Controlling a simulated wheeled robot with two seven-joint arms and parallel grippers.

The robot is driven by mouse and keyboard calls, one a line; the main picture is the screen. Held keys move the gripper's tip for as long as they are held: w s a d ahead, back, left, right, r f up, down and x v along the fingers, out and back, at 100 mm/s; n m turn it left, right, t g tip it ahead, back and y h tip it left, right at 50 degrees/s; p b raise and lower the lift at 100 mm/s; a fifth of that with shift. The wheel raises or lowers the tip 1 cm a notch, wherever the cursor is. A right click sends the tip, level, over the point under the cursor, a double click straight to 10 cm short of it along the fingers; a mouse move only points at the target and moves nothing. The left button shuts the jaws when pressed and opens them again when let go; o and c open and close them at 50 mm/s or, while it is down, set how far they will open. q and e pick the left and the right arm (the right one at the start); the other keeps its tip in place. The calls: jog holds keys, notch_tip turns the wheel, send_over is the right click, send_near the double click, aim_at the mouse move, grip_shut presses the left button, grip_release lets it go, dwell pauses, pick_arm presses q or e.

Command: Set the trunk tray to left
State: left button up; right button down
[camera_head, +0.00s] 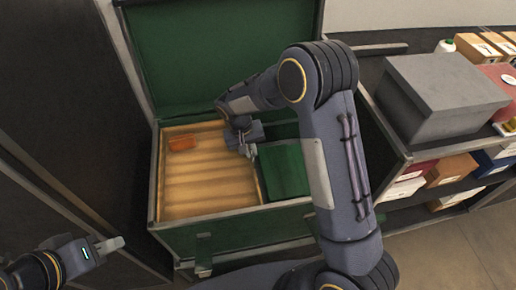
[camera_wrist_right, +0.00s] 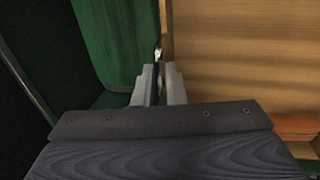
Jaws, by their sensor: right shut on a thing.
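The open green trunk (camera_head: 235,240) stands in the middle of the head view. The light wooden trunk tray (camera_head: 215,190) sits in its left part, and the tray also fills the right of the right wrist view (camera_wrist_right: 235,60). My right gripper (camera_head: 249,151) is at the tray's right edge. In the wrist view its fingers (camera_wrist_right: 158,85) are shut on the upright edge of the tray. The exact grip point is partly hidden by the fingers. My left gripper (camera_head: 116,243) is at the lower left, outside the trunk and away from the tray; its finger gap does not show.
An orange item (camera_head: 183,144) lies in the tray's far left corner. A green surface (camera_head: 284,171) shows in the trunk right of the tray. The raised lid (camera_head: 215,50) stands behind. A shelf with a grey box (camera_head: 440,95) and several smaller boxes is at the right.

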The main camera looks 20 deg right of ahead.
jog(key=shift+a, duration=0.3)
jog(key=c, duration=1.5)
grip_release()
jog(key=shift+a, duration=0.1)
jog(key=shift+r, duration=0.1)
notch_tip(320, 180, up, 8)
jog(key=a, duration=0.1)
jog(key=shift+a+f+p, duration=0.15)
jog(key=shift+f+p, duration=0.05)
jog(key=shift+p, duration=0.25)
jog(key=shift+w, duration=0.1)
